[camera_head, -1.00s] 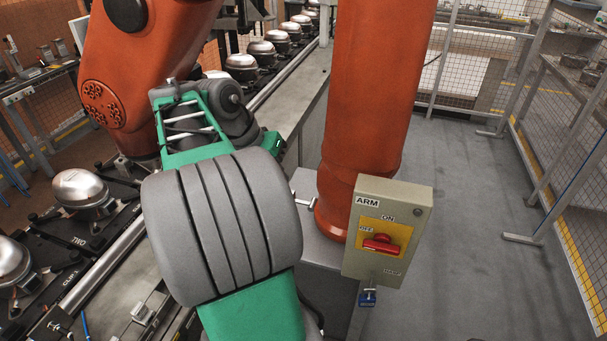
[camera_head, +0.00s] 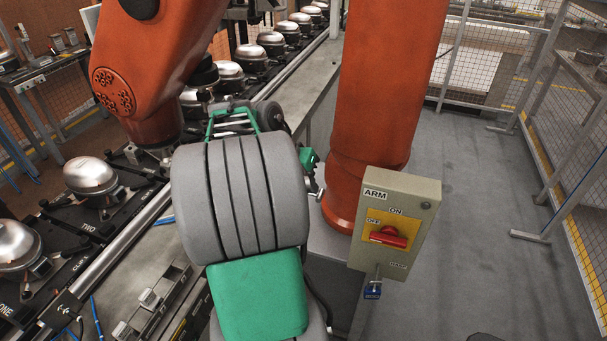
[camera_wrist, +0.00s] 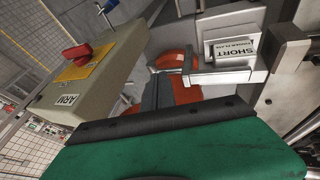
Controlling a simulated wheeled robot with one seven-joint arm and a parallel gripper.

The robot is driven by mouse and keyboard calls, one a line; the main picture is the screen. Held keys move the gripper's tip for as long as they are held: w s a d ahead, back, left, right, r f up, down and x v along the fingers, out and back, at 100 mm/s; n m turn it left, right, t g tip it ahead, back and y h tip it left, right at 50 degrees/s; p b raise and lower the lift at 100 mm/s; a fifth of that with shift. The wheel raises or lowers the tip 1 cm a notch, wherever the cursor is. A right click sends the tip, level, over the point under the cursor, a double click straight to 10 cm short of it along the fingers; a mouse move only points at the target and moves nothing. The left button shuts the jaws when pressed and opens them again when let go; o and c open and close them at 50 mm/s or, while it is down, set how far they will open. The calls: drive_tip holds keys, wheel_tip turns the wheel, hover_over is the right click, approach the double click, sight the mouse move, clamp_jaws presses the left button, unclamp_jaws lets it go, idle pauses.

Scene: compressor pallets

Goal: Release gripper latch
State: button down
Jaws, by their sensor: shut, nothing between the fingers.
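My gripper (camera_wrist: 162,92) shows in the wrist view as dark fingers close together beyond the green housing, with nothing seen between them. An orange part is directly behind the fingers. I cannot tell whether the fingers touch the bar, or which part is the latch. A small metal fitting (camera_head: 316,192) shows beside the orange column.
A beige ARM switch box (camera_head: 397,223) with a red knob stands right of my arm; it also shows in the wrist view (camera_wrist: 95,80). An orange robot column (camera_head: 385,110) rises behind it. Silver compressors (camera_head: 88,174) line the conveyor at left.

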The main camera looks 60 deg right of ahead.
sight(322, 197)
drive_tip(key=shift+d+f, duration=0.1)
drive_tip(key=shift+f, duration=0.15)
drive_tip(key=shift+s+d+f, duration=0.1)
drive_tip(key=shift+s+f+t+b, duration=0.15)
drive_tip(key=shift+s+t+b, duration=0.15)
drive_tip(key=shift+b, duration=0.8)
drive_tip(key=shift+s+b, duration=0.15)
drive_tip(key=shift+b, duration=0.45)
drive_tip(key=s+f+t+b, duration=0.2)
drive_tip(key=b, duration=0.4)
drive_tip(key=shift+d+m+y, duration=0.15)
drive_tip(key=shift+m+y, duration=0.15)
drive_tip(key=shift+s+d+f+b, duration=0.15)
drive_tip(key=shift+s+f+b, duration=0.75)
drive_tip(key=shift+b, duration=0.5)
drive_tip(key=shift+s+d+f+b, duration=0.1)
drive_tip(key=shift+s+f+b, duration=0.6)
drive_tip(key=shift+f+b, duration=0.55)
